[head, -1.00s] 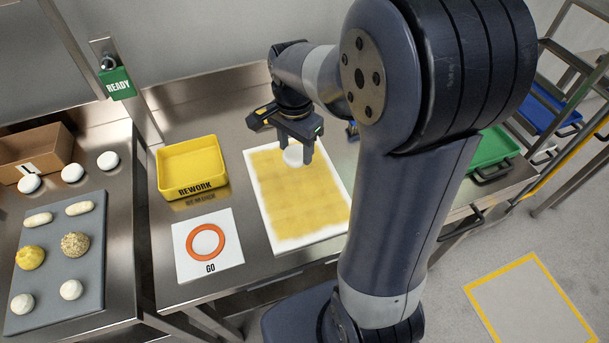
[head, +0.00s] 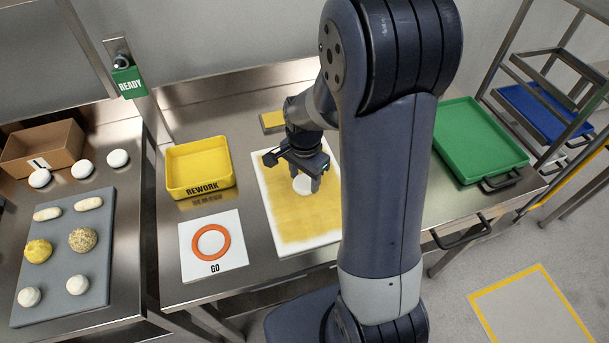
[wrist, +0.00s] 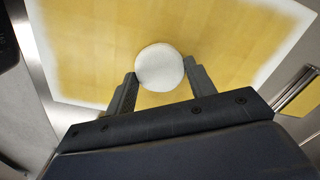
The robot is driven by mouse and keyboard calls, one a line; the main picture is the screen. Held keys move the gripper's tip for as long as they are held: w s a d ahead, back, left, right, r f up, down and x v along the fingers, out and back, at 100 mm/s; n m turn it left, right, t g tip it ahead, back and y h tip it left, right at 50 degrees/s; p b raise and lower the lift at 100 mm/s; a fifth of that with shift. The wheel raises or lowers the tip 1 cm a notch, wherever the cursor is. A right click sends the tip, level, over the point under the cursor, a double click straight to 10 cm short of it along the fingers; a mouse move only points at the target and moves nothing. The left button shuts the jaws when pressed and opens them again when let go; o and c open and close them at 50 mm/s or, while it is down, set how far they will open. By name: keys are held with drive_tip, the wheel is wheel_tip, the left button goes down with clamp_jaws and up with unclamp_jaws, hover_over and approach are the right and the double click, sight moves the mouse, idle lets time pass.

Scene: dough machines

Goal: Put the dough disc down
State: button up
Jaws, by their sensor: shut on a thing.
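The dough disc (head: 302,184) is pale, round and flat. My gripper (head: 304,182) is shut on it over the yellow floured board (head: 300,214) with a white border. In the wrist view the disc (wrist: 160,67) sits between my two fingertips (wrist: 158,82), with the board (wrist: 90,45) behind it. I cannot tell whether the disc touches the board.
A white GO card (head: 213,259) with an orange ring and a yellow REWORK tray (head: 200,168) are left of the board. A green tray (head: 478,140) is at right. A grey slab (head: 63,250) with several dough pieces is at far left. A green READY tag (head: 128,82) hangs at the back.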

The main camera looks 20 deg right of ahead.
sight(305, 182)
drive_tip(key=shift+f, duration=0.15)
drive_tip(key=o, duration=0.9)
drive_tip(key=shift+o, duration=0.2)
wheel_tip(305, 182, up, 12)
drive_tip(key=shift+r, duration=0.2)
